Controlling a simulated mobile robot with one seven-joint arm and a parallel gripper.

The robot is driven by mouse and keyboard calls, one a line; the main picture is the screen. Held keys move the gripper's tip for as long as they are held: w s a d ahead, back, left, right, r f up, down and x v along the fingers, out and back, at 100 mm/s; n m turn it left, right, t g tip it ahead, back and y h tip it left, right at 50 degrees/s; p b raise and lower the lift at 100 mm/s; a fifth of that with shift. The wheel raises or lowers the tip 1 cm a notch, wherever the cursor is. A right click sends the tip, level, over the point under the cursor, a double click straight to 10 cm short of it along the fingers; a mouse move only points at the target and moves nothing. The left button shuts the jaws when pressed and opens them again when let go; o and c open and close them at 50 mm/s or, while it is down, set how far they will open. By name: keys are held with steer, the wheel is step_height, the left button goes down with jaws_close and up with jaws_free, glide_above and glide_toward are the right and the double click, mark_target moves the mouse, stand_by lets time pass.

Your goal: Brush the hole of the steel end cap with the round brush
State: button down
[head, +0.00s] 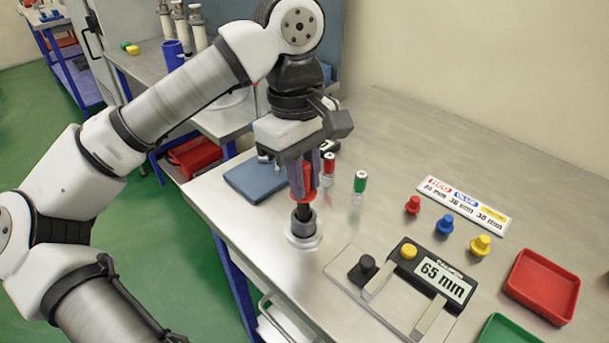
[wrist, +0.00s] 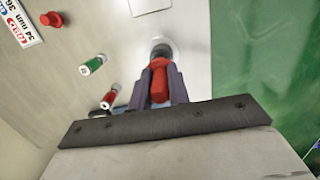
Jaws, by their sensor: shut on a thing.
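My gripper (head: 303,188) points down over the bench and is shut on the red handle of the round brush (head: 301,196). The steel end cap (head: 303,242) stands on the bench directly below, a wide flange with a raised collar. The brush's dark lower end reaches the collar's top opening, upright; how deep it sits is hidden. In the wrist view, the red handle (wrist: 159,82) lies between the two fingers of my gripper (wrist: 161,88), with the end cap (wrist: 168,44) just beyond it, partly covered.
A blue pad (head: 252,180) lies to the left.

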steer(key=shift+r+p, duration=1.75)
steer(key=shift+r, duration=1.15)
